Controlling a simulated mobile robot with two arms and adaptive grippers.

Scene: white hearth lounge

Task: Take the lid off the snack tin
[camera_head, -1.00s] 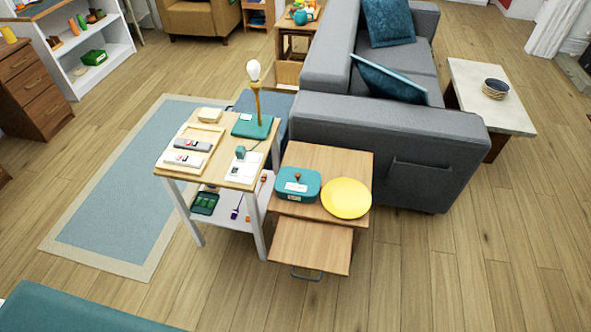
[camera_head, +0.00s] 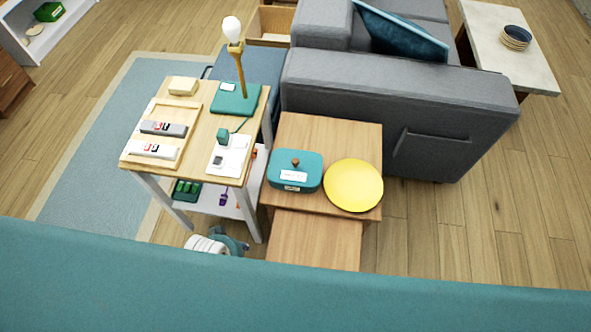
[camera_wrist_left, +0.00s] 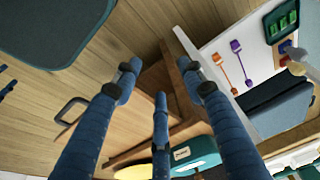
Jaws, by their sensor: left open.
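The snack tin (camera_head: 290,188) is a teal box with rounded corners and a pale front label. Its teal lid (camera_head: 310,163), with a small brown knob, is on top. It stands on the low wooden side table (camera_head: 330,130), left of a yellow plate (camera_head: 353,185). The tin also shows at the bottom of the left wrist view (camera_wrist_left: 205,150), partly cut off. My left gripper (camera_wrist_left: 159,76) is open, its blue fingers spread and empty, apart from the tin. In the head view my left wrist (camera_head: 210,244) shows low, left of the table front. My right gripper is not in view.
A taller white-legged table (camera_head: 200,110) with a lamp (camera_head: 238,60), remotes and tray stands left of the tin. A grey sofa (camera_head: 390,90) is behind. A lower wooden panel (camera_head: 315,240) juts out in front. A teal surface fills the bottom. Floor is clear at right.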

